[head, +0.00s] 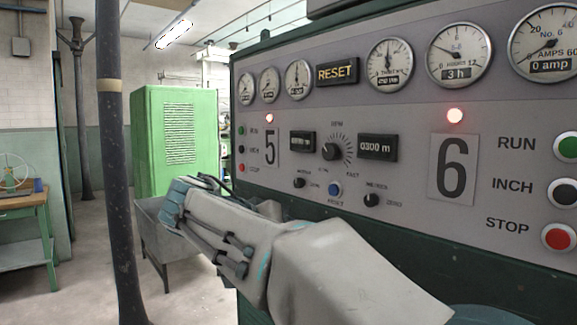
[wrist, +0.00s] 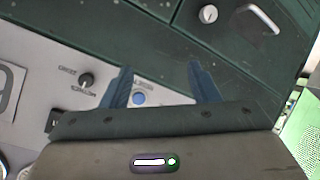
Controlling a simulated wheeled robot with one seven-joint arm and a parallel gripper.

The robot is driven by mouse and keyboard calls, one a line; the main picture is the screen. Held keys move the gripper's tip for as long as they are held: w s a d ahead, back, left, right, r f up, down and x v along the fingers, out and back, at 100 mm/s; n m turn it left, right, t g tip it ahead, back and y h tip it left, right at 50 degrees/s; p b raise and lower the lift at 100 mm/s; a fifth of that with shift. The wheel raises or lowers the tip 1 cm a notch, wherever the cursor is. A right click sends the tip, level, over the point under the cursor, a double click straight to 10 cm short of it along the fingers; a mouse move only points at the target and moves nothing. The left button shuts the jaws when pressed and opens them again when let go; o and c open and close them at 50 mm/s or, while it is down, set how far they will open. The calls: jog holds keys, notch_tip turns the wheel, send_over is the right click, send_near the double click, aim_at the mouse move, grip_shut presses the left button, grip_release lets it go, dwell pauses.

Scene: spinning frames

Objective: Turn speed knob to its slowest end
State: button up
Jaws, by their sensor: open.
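The large black speed knob (head: 331,151) sits on the grey panel inside a ring of tick marks, between two black counters. A "FAST" label shows at its lower right; its exact pointer angle is too small to read. My gripper is in front of the panel, below and left of the knob in the head view, where my arm hides its fingers. In the wrist view my gripper (wrist: 161,70) is open, its two blue fingers apart with nothing between them. The speed knob does not show in the wrist view.
A blue button (head: 335,188) lies under the speed knob, with small black knobs at its left (head: 299,183) and right (head: 372,200). The blue button (wrist: 138,99) shows near one finger in the wrist view. A green cabinet (head: 180,140) and dark post (head: 112,160) stand left.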

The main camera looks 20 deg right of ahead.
aim_at(327, 151)
jog(key=w+a+r+m+h, duration=0.1)
jog(key=w+r+m+h, duration=0.2)
jog(key=r, duration=0.4)
jog(key=a+r+m+h, duration=0.2)
jog(key=r+m+h, duration=0.1)
jog(key=r+m, duration=0.35)
jog(key=x, duration=0.4)
jog(key=p+x, duration=0.1)
jog(key=x, duration=0.9)
jog(key=shift+s+d+r, duration=0.1)
jog(key=shift+d+r, duration=0.1)
jog(key=shift+r, duration=0.15)
jog(key=c, duration=1)
